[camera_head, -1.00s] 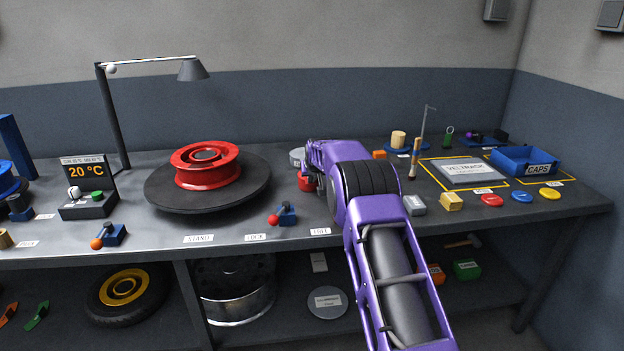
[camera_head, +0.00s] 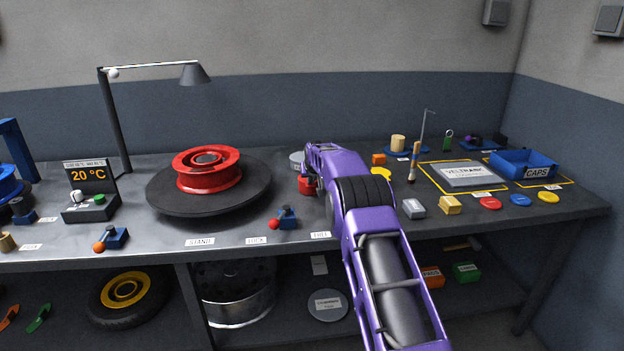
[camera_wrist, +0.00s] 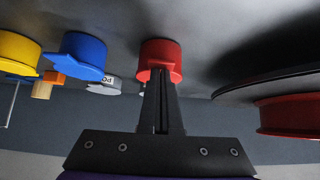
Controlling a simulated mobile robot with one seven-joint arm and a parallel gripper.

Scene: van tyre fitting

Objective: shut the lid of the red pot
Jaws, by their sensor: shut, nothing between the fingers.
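The red pot (camera_head: 306,187) stands on the bench right of the turntable, partly hidden by my purple arm. It also shows in the upside-down wrist view (camera_wrist: 160,52), with a wider rim and a small tab facing my fingers. I cannot tell from these views how far its lid stands open. My gripper (camera_wrist: 160,78) is shut and empty, its fingertips right at the tab and rim in the picture; whether they touch is unclear. In the head view my arm hides the fingers.
A blue pot (camera_wrist: 82,55) and a yellow pot (camera_wrist: 18,52) stand beside the red pot. The black turntable (camera_head: 165,208) with a red rim (camera_head: 208,180) is to its left. A grey round thing (camera_head: 297,158) is just behind. A small blue lever block (camera_head: 287,217) stands in front.

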